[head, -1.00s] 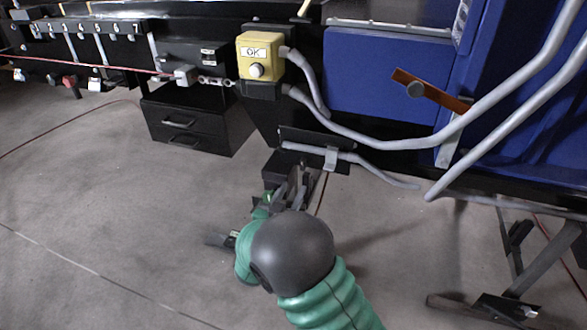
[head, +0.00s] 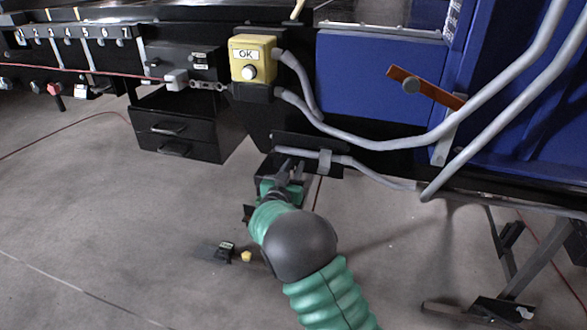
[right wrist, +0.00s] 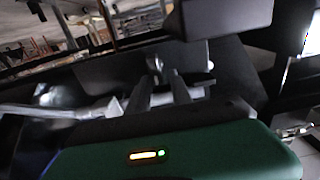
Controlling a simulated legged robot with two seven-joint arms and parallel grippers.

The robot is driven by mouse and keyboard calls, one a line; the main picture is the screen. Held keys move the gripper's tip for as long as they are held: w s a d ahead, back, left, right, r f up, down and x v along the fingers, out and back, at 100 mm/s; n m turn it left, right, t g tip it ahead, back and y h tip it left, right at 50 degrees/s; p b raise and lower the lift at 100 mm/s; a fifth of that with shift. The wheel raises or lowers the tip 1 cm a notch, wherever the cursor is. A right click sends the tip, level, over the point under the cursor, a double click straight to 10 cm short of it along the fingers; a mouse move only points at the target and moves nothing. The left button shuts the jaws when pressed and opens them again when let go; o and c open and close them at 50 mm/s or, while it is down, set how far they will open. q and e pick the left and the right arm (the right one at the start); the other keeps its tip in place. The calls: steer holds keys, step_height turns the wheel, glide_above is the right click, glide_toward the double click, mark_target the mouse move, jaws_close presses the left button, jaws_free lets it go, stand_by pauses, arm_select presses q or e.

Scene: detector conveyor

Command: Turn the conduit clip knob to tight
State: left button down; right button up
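A grey conduit (head: 350,161) runs along a black bracket below the machine, with a grey clip (head: 325,160) around it. My right gripper (head: 292,168) is just left of the clip, close to the conduit and bracket. In the right wrist view its two fingers (right wrist: 162,90) stand apart. A small grey rounded piece (right wrist: 154,64) shows just beyond the fingers; I cannot tell whether it is the clip knob or whether they touch it. My left gripper is not in view.
A yellow OK box (head: 251,60) with a pale knob sits above. An orange lever (head: 425,86) with a grey knob is on the blue panel (head: 375,85). Black drawers (head: 178,133) stand left, a stand leg (head: 530,265) right.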

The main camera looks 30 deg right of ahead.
steer(key=shift+d, duration=0.1)
steer(key=c, duration=0.5)
steer(key=shift+s+d, duration=0.1)
jaws_close()
steer(key=shift+s+d+f+m+b, duration=0.2)
steer(key=shift+f+m+b, duration=0.1)
steer(key=shift+m+b, duration=2.3)
steer(key=shift+s+d+f+m+b, duration=0.3)
steer(key=shift+m+b, duration=1.35)
steer(key=shift+m, duration=1.75)
steer(key=shift+s+f+m+b, duration=0.1)
steer(key=shift+f+m+b, duration=0.25)
steer(key=shift+m+b, duration=2.25)
steer(key=shift+m+p, duration=0.4)
steer(key=shift+m, duration=0.1)
